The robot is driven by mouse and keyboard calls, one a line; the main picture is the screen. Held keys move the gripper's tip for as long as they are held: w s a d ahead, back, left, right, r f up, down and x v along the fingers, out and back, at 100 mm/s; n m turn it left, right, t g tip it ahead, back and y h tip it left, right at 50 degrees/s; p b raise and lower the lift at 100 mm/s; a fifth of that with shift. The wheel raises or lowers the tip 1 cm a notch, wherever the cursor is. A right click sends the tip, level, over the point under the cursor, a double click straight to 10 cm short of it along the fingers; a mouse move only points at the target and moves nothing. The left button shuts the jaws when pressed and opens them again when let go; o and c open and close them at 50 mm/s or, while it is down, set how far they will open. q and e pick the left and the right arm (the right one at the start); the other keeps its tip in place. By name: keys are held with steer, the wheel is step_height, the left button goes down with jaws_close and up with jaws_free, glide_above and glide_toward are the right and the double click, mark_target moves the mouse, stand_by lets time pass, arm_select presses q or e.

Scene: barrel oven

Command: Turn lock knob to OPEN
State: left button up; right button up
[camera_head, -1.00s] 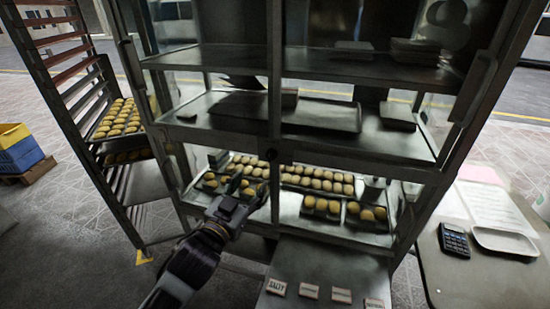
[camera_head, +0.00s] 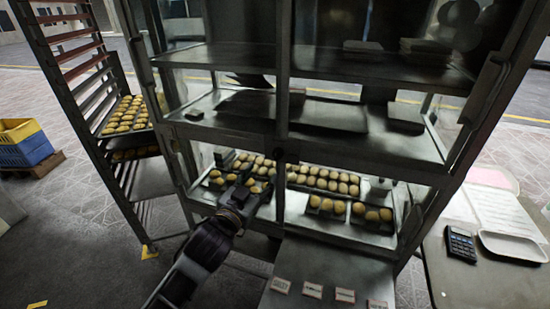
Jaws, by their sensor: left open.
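The lock knob (camera_head: 279,156) is a small dark round piece on the middle upright where the two cabinet doors meet. Its marking is too small to read. My left gripper (camera_head: 257,180) is in front of the left door, a little below and left of the knob. Its fingers are apart and nothing is between them. It appears clear of the knob. The glass-fronted metal cabinet (camera_head: 350,166) looks shut. My right gripper is not in view.
Trays of buns (camera_head: 325,180) fill the cabinet's lower shelf. A small table with labels (camera_head: 313,290) stands below the doors. A side table with a calculator (camera_head: 461,241) is at the right. A tall rack (camera_head: 90,95) and blue-yellow crates (camera_head: 25,148) stand at the left.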

mark_target(275, 157)
arm_select(q)
steer(key=shift+x, duration=5.5)
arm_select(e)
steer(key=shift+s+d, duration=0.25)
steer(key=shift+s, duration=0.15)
arm_select(q)
steer(key=c, duration=1)
